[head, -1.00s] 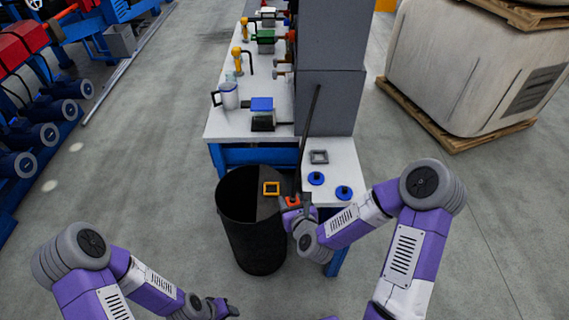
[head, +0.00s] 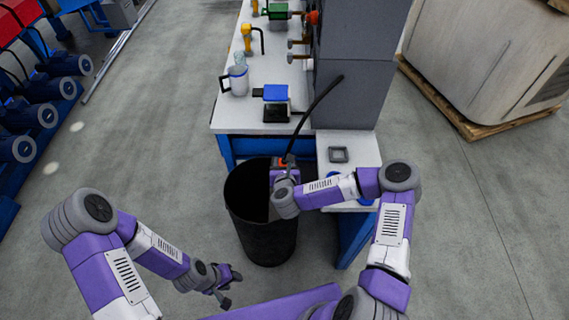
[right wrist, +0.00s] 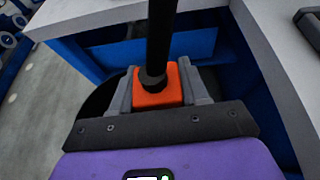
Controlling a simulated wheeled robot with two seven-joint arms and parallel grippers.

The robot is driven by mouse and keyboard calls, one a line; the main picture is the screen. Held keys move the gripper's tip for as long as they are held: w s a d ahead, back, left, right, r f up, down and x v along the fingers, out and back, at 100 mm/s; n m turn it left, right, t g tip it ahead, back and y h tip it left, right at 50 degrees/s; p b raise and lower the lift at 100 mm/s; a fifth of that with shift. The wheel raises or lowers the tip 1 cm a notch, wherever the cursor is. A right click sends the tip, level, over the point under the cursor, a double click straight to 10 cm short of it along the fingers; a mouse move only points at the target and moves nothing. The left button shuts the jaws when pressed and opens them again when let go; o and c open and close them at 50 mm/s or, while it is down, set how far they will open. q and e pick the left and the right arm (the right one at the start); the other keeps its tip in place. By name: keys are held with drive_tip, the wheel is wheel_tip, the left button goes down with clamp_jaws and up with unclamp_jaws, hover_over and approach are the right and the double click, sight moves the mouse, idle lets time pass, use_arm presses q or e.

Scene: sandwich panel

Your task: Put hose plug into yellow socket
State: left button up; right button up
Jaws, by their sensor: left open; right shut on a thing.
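My right gripper (head: 287,168) is shut on the hose plug (right wrist: 156,86), an orange block with a black hose rising from it. In the right wrist view the fingers (right wrist: 158,92) clasp the block on both sides. In the head view the black hose (head: 312,112) leans up to the right, and the gripper is over the black bin's right side, close to the white table. The yellow socket cannot be seen in either current view. My left gripper (head: 229,286) is open and empty, low and left of the bin.
The black bin (head: 262,240) stands in front of the workbench (head: 232,108). A grey square socket (head: 339,155) lies on the lower white table (head: 358,143). A mug (head: 237,80) and a blue-topped block (head: 275,95) stand on the bench. Open floor lies left.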

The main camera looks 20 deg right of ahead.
drive_tip(key=shift+w+d+f+m+h, duration=0.1)
drive_tip(key=shift+w+f+m+h, duration=0.1)
drive_tip(key=shift+f, duration=0.15)
drive_tip(key=shift+w+d+f+m+h, duration=0.1)
drive_tip(key=shift+f+h, duration=0.1)
drive_tip(key=shift+f, duration=0.1)
wheel_tip(320, 180, down, 5)
drive_tip(key=b, duration=0.4)
drive_tip(key=shift+r, duration=0.2)
drive_tip(key=shift+f+b, duration=0.5)
drive_tip(key=shift+f, duration=0.1)
drive_tip(key=shift+s+a, duration=0.1)
drive_tip(key=shift+s, duration=0.05)
drive_tip(key=shift+f, duration=0.4)
drive_tip(key=o, duration=1.2)
